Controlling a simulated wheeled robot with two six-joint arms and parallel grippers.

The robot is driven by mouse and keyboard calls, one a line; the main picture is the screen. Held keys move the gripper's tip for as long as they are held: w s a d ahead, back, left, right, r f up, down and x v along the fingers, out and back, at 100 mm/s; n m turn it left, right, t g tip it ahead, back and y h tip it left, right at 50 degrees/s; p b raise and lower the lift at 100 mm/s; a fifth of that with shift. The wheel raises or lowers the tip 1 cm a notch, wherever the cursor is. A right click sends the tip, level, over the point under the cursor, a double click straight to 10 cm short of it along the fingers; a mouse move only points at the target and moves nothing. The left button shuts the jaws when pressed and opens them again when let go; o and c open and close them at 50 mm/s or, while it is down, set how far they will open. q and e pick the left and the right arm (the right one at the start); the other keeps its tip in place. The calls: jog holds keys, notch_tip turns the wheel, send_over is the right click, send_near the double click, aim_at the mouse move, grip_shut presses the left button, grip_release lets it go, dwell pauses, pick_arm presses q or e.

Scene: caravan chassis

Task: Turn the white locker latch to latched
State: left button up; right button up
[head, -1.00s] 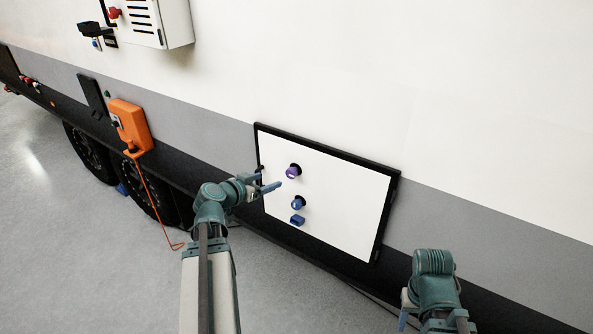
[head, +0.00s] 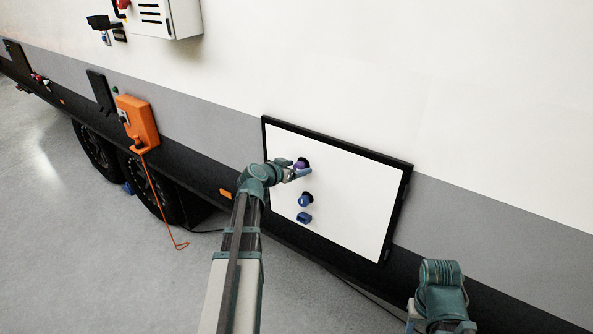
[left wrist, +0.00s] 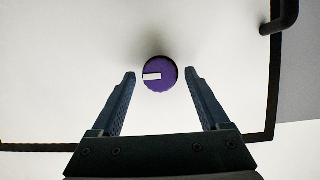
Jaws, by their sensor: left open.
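The white locker door (head: 350,205) sits in a black frame low on the caravan side. A round purple knob (head: 301,163) is on its upper left part. In the left wrist view the purple knob (left wrist: 161,84) has a white bar mark lying nearly level. My left gripper (head: 298,170) is open in front of the knob. In the left wrist view its fingertips (left wrist: 161,76) stand on either side of the knob, with a gap on each side. My right gripper is mostly cut off at the bottom right.
An orange box (head: 137,122) with a hanging orange cable is left of the locker. A white vented cabinet (head: 165,18) is above at the upper left. Wheels (head: 95,145) stand below. A dark bar handle (left wrist: 283,17) shows at the wrist view's upper right.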

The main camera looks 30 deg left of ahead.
pick_arm(q)
grip_shut()
dwell(0.4)
jog(key=n+h, duration=0.1)
jog(key=n+h+b, duration=0.1)
jog(key=shift+a+f+n, duration=0.15)
jog(key=shift+a+n, duration=0.1)
jog(key=shift+n, duration=0.05)
jog(key=n+h+b, duration=0.1)
jog(key=n+b, duration=0.1)
jog(key=n, duration=0.1)
jog(key=shift+a+f+t+h, duration=0.1)
jog(key=shift+f+t+h, duration=0.1)
jog(key=shift+t+h, duration=0.15)
jog(key=shift+a+f+n+t+h+b, duration=0.1)
jog(key=shift+n+t+h+b, duration=0.3)
jog(key=shift+n+b, duration=0.75)
jog(key=shift+d+f+n+t+h+b, duration=0.15)
jog(key=shift+n+h+b, duration=0.5)
jog(key=shift+n+b, duration=0.55)
jog(key=shift+a+n+t+h+b, duration=0.15)
jog(key=shift+n+t+h+b, duration=0.25)
jog(key=shift+n+b, duration=0.75)
jog(key=shift+n, duration=0.5)
